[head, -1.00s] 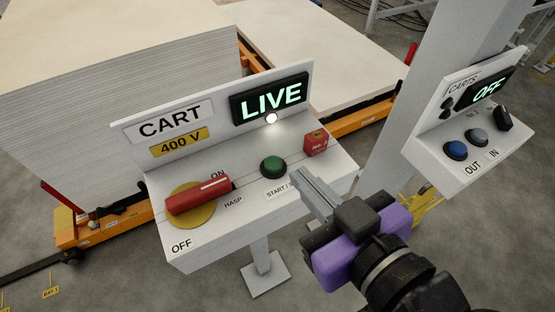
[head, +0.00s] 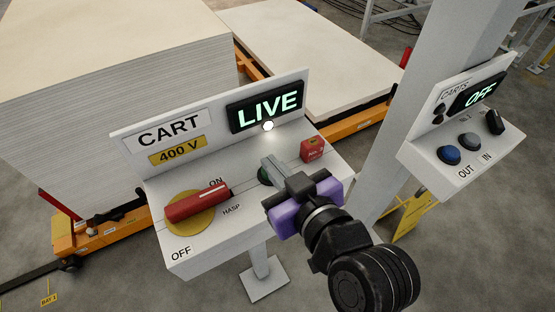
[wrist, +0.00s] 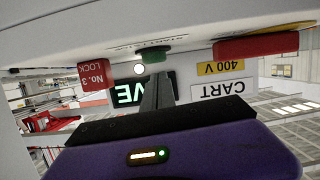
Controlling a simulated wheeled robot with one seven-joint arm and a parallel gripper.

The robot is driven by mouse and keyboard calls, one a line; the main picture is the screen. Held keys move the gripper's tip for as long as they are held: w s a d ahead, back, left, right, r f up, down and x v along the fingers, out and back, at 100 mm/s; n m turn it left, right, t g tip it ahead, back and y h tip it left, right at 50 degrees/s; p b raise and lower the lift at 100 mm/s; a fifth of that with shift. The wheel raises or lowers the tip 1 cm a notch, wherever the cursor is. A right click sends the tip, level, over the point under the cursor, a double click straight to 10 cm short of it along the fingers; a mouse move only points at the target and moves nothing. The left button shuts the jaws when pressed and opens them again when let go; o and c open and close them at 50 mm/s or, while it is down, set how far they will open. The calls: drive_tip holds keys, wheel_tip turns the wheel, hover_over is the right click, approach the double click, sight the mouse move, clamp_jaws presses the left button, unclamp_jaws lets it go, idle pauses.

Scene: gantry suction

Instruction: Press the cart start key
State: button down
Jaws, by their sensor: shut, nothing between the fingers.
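The green start key (head: 263,177) is on the sloped top of the white cart panel (head: 205,253), mostly hidden behind my fingers in the head view. It also shows in the wrist view (wrist: 154,56), just beyond my fingertips. My gripper (head: 268,165) is shut and empty, its fingertips at the key. I cannot tell whether they touch it. The red rotary switch (head: 198,203) on its yellow disc points toward ON. The cart display (head: 266,107) reads LIVE in green, with a lit white lamp (head: 268,126) below it.
A red lock block (head: 313,149) sits right of the key, close to my gripper. Stacked boards (head: 120,80) stand behind.

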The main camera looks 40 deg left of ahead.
drive_tip(key=shift+f, duration=0.5)
drive_tip(key=shift+d+f+b, duration=0.1)
drive_tip(key=shift+f+b, duration=0.65)
drive_tip(key=shift+f, duration=0.7)
drive_tip(key=r+p, duration=0.3)
drive_tip(key=r, duration=0.2)
drive_tip(key=shift+a+p, duration=0.2)
drive_tip(key=shift+p, duration=0.15)
drive_tip(key=b+v, duration=0.1)
drive_tip(key=v, duration=0.9)
drive_tip(key=shift+b, duration=0.35)
